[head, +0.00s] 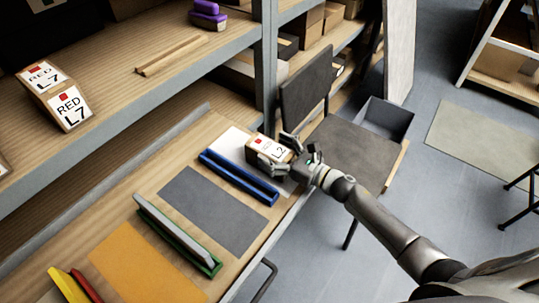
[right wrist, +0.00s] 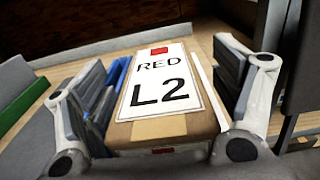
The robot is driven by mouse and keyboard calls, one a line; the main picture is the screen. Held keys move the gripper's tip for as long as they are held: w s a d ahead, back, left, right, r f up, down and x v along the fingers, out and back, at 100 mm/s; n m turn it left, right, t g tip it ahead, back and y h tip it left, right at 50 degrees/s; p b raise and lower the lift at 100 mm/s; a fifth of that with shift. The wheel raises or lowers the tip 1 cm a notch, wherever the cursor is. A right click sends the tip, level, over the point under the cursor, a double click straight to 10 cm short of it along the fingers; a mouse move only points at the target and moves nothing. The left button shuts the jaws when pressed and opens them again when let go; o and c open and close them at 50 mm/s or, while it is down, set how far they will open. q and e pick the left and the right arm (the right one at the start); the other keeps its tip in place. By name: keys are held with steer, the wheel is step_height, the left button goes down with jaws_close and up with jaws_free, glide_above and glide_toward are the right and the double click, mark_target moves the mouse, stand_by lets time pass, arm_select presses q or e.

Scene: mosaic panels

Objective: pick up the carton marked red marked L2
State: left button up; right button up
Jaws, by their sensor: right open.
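The carton marked RED L2 (head: 268,151) is a small brown box with a white label and a red square. It sits at the right end of the workbench, beside the blue rail. In the right wrist view the carton (right wrist: 165,95) fills the middle, its label facing up. My right gripper (head: 283,149) is open, with one finger on each side of the carton. In the right wrist view the fingers of my right gripper (right wrist: 165,110) flank the box. Whether they touch it is hard to tell. My left gripper is not in view.
Cartons marked RED L7 (head: 69,105) stand on the shelf at left. The bench holds a blue rail (head: 238,176), a grey mat (head: 213,210), a green rail (head: 180,238) and an orange mat (head: 145,265). A dark chair (head: 355,150) and grey bin (head: 385,118) stand beyond the bench.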

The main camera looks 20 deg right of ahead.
steer(key=shift+w+a, duration=0.1)
steer(key=shift+w, duration=0.05)
steer(key=c, duration=1.5)
steer(key=shift+r, duration=0.15)
steer(key=shift+c, duration=0.3)
